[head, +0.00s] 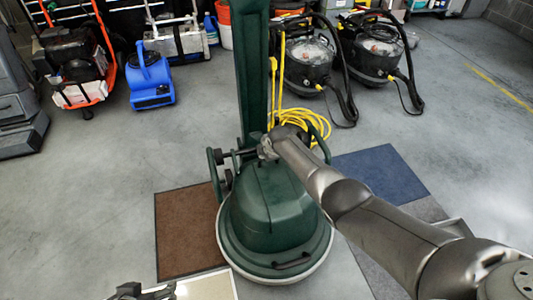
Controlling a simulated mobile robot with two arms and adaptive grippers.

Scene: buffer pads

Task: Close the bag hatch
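A dark green floor buffer (268,215) with a domed, round base stands upright in the middle of the head view. Its tall green column (252,70) rises out of the top of the picture. I cannot pick out the bag hatch or tell how far open it is. My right arm reaches in from the lower right, and its gripper (266,150) is at the foot of the column, just above the dome. Whether it touches the machine or holds anything is unclear. Part of my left gripper (140,291) shows at the bottom edge, away from the buffer; its fingers are mostly cut off.
Black vacuums (310,62) and a blue blower (149,80) stand farther back. The grey floor at left is open.

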